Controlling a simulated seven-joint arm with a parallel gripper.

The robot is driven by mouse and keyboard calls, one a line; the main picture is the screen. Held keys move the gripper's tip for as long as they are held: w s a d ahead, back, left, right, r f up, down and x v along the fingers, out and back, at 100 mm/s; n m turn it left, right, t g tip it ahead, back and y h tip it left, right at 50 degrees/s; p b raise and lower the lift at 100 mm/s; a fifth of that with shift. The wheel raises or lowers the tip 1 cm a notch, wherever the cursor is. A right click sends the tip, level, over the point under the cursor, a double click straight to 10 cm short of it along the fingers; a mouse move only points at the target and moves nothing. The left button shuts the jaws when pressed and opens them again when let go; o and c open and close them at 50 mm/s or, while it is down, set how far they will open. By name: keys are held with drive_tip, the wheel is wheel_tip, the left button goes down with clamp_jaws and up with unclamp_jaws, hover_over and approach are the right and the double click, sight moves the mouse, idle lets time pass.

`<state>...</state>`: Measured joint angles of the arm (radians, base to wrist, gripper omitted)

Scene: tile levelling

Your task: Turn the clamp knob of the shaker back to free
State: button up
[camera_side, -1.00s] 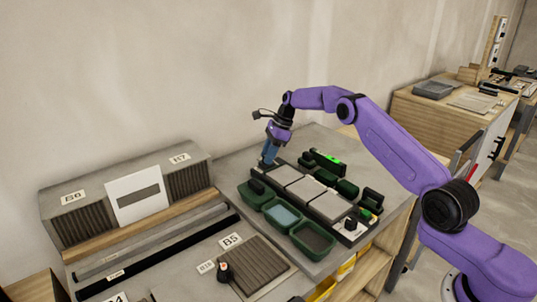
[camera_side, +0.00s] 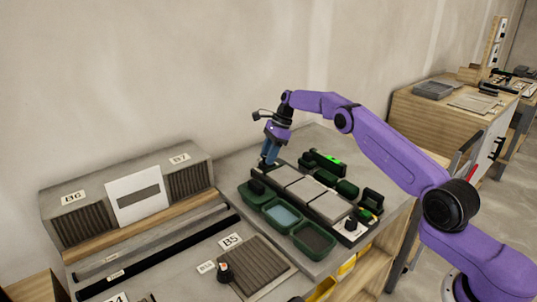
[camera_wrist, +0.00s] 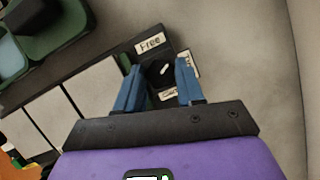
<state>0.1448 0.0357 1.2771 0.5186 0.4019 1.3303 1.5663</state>
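The clamp knob (camera_wrist: 156,76) is a small black knob with a white pointer mark, at the end of a long dark base (camera_wrist: 92,58) carrying several pale square plates. The mark slants toward the upper right in the wrist view. A "Free" label (camera_wrist: 150,43) lies above the knob, and another label (camera_wrist: 168,95), partly hidden and hard to read, lies below it. My gripper (camera_wrist: 157,66) is open, its blue fingers on either side of the knob; contact cannot be told. In the side view my gripper (camera_side: 269,160) points down at the base's far left end and hides the knob.
Green trays (camera_side: 312,241) stand along the near side of the base. Dark green blocks (camera_side: 347,188) and a unit with a green light (camera_side: 328,160) stand behind it. Bare grey worktop borders the knob's end.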

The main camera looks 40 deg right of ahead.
drive_tip(key=shift+o, duration=1.2)
drive_tip(key=v, duration=0.7)
drive_tip(key=shift+r, duration=0.2)
drive_tip(key=shift+d, duration=0.15)
drive_tip(key=s+a+r+n+t+h, duration=0.25)
drive_tip(key=r+n, duration=0.25)
drive_tip(key=n, duration=0.4)
drive_tip(key=s+a+r+n+t+h, duration=0.1)
drive_tip(key=s+a+r+n+h, duration=0.25)
drive_tip(key=n, duration=0.55)
drive_tip(key=shift+y, duration=0.3)
drive_tip(key=x, duration=1.7)
drive_tip(key=shift+s+d, duration=0.25)
drive_tip(key=shift+d, duration=0.15)
drive_tip(key=shift+c, duration=0.3)
